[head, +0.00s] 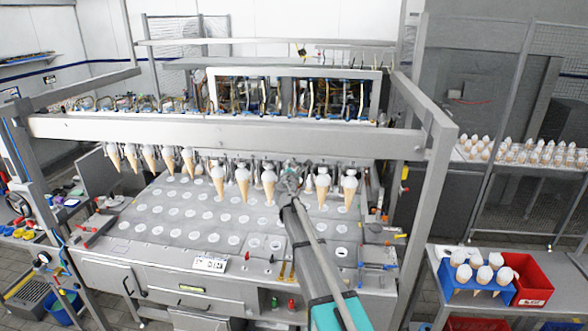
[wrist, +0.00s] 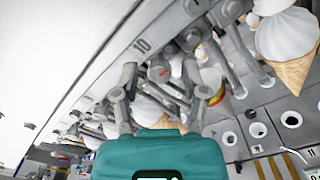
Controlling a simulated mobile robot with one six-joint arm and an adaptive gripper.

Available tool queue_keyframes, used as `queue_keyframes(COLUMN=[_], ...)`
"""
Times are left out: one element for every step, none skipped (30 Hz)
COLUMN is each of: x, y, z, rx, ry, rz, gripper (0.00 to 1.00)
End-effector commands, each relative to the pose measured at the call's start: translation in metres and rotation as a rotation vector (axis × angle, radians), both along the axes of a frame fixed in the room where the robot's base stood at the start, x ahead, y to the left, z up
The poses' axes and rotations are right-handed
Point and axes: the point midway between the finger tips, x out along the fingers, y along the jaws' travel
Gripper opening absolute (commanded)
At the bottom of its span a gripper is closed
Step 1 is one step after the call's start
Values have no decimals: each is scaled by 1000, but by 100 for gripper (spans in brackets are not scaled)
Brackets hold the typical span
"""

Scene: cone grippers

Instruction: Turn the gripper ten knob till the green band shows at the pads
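The number 10 label (wrist: 141,46) is on the pale beam in the wrist view. My gripper (wrist: 160,78) is just below it, its two fingers apart. A small grey part with a red mark (wrist: 164,72) shows between and beyond the fingertips; I cannot tell if it is the knob or if the fingers touch it. A yellow and red band (wrist: 217,96) shows just right of the right finger. I see no clear green on it. In the head view my gripper (head: 292,172) is at the cone row under the beam, and my arm hides the station there.
The long beam (head: 230,132) carries a row of hanging ice cream cones (head: 243,178), several on each side of my gripper. Below is a plate with round holes (head: 180,212). A side table at right holds a blue cone rack (head: 476,292) and a red bin (head: 530,280).

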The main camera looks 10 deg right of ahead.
Motion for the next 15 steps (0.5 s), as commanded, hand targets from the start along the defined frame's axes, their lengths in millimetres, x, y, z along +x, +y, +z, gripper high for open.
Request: queue_keyframes(x=[0, 0, 0, 0, 0, 0, 0, 0, 0, 0, 0, 0, 0, 0, 0], y=[0, 0, 0, 0, 0, 0, 0, 0, -1, -1, -1, -1, -1, -1, -1], z=[0, 0, 0, 0, 0, 0, 0, 0, 0, 0, 0, 0, 0, 0, 0], rx=[0, 0, 0, 0, 0, 0, 0, 0, 0, 0, 0, -1, -2, -5, -11], ry=[0, 0, 0, 0, 0, 0, 1, 0, 0, 0, 0, 0, 0, 1, 3], rz=[0, 0, 0, 0, 0, 0, -1, -1, -1, -1, -1, -1, -1, -1, -1], gripper=[38, 32, 25, 19, 14, 6, 1, 0, 0, 0, 0, 0, 0, 0, 0])
